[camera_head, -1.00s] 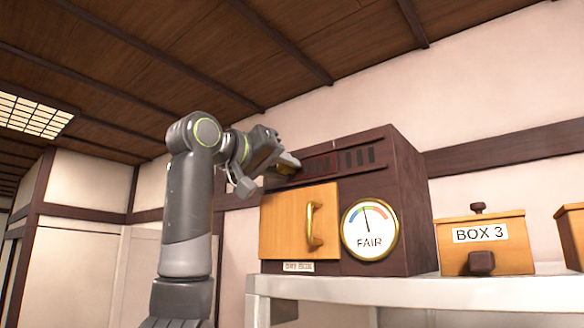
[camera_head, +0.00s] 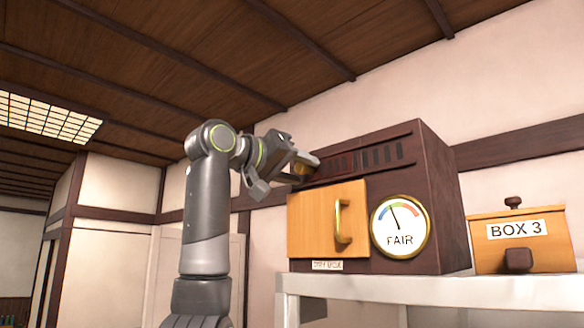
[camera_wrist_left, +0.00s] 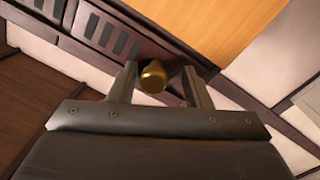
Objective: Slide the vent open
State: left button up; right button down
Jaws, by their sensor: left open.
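The vent (camera_head: 380,156) is a slotted strip along the top front of a dark wooden box (camera_head: 440,200). Several dark slots show at its right part, with a reddish stretch left of them. A brass knob (camera_head: 301,168) is at its left end; it also shows in the left wrist view (camera_wrist_left: 153,77). My left gripper (camera_head: 308,165) is at the knob, jaws open, with the knob between its fingers in the left wrist view (camera_wrist_left: 160,82). Contact with either finger cannot be told. My right gripper is not in view.
Below the vent are an orange door (camera_head: 315,222) with a brass handle (camera_head: 342,222) and a dial reading FAIR (camera_head: 400,227). The box stands on a white shelf (camera_head: 440,290) next to a box labelled BOX 3 (camera_head: 517,232). A wall and wooden ceiling surround them.

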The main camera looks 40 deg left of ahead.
pick_arm(q)
jog(key=s+b, duration=0.2)
jog(key=s, duration=0.3)
jog(key=shift+a+f+b, duration=0.2)
jog(key=shift+a+b, duration=0.05)
jog(key=shift+b, duration=0.15)
jog(key=s+a+b, duration=0.2)
jog(key=s+b, duration=0.1)
jog(key=s, duration=0.9)
jog(key=shift+s+r+b, duration=0.2)
jog(key=shift+b, duration=0.1)
jog(key=shift+w+f, duration=0.1)
